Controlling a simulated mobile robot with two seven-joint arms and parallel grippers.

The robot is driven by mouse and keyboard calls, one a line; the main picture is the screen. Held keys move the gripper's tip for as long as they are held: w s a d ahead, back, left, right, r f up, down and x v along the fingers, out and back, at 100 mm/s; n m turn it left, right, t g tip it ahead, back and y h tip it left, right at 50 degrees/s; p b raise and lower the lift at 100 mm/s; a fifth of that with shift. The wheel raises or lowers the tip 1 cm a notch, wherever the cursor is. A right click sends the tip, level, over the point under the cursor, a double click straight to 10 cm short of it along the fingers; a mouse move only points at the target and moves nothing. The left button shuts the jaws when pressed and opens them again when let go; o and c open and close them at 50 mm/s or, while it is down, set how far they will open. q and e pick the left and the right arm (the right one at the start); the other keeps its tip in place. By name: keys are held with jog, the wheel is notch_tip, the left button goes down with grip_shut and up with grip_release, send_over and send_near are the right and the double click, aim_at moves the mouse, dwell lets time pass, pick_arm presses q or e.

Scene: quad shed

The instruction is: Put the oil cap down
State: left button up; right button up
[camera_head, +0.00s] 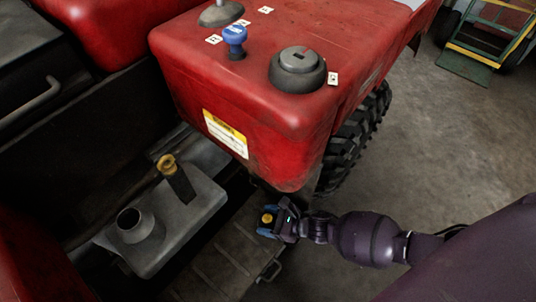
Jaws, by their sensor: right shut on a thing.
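The oil cap (267,218), a small yellow piece, is between the blue-tipped fingers of my right gripper (266,222). The gripper is shut on it, and the fingers hide part of the cap. The gripper is beside the lower front corner of the red bodywork, over or near the ribbed dark footrest (225,262). I cannot tell whether the cap touches anything below. An open round filler neck (134,225) stands on the grey engine block (180,225) to the left. My left gripper is not in view.
A yellow-topped dipstick or plug (167,163) stands on the engine block. The red fender (255,100) carries a blue knob (235,38) and a dark round cap (298,68). A knobbly tyre (358,135) is behind my arm.

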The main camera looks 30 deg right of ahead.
jog(key=o, duration=0.7)
jog(key=shift+r, duration=0.2)
pick_arm(q)
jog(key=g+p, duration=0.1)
jog(key=p, duration=0.2)
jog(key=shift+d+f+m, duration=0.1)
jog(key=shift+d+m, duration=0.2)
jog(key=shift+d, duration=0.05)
pick_arm(e)
jog(key=v, duration=1.2)
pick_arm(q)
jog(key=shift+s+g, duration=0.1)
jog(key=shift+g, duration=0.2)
